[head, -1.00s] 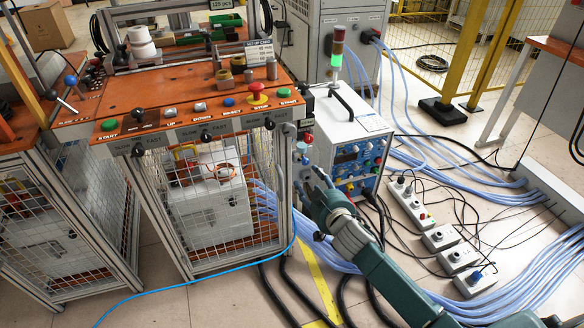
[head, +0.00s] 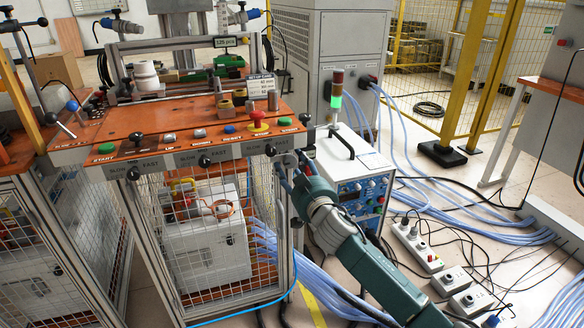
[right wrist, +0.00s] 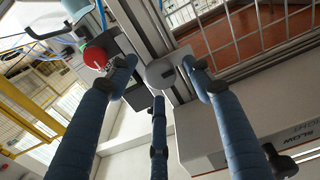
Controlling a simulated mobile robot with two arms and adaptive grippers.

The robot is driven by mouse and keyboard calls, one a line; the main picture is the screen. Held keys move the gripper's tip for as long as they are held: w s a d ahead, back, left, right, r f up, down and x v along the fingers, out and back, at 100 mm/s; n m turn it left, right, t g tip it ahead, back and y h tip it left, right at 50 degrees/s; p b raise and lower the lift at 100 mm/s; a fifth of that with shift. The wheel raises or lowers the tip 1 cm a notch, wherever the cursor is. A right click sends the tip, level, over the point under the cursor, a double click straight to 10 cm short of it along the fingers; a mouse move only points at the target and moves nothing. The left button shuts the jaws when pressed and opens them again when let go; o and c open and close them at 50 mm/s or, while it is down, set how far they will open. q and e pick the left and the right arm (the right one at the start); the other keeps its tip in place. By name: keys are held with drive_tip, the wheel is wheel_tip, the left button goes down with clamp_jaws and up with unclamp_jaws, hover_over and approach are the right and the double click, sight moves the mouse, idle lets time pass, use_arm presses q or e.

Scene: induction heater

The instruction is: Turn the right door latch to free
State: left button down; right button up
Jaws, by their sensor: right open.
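A round grey disc (right wrist: 160,73), which looks like the right door latch, sits on the metal corner post of the control stand. In the head view it shows small (head: 288,160) at the right end of the front panel, partly behind my fingers. My right gripper (head: 293,173) is open, with its fingertips close to this disc. In the right wrist view my right gripper (right wrist: 160,82) has blue fingers to the left, right and below the disc, and nothing is held. I cannot tell whether any fingertip touches it. My left gripper is out of view.
A black speed knob (head: 270,150) is left of the disc. The mesh door (head: 262,225) is below the panel. A white instrument box (head: 360,165) stands to the right.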

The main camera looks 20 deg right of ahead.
drive_tip(key=shift+w, duration=0.55)
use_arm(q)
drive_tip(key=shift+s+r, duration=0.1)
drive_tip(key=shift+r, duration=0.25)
use_arm(e)
drive_tip(key=c, duration=1.1)
drive_tip(key=shift+c, duration=0.2)
drive_tip(key=n+p, duration=0.3)
drive_tip(key=n, duration=0.2)
drive_tip(key=shift+n, duration=0.4)
drive_tip(key=n+p, duration=0.2)
drive_tip(key=n, duration=0.5)
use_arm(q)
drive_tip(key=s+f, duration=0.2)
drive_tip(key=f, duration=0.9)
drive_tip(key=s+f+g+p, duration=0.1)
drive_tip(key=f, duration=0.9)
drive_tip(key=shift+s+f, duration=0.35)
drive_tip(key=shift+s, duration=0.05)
use_arm(e)
drive_tip(key=shift+f+n, duration=0.1)
drive_tip(key=shift+n, duration=2.6)
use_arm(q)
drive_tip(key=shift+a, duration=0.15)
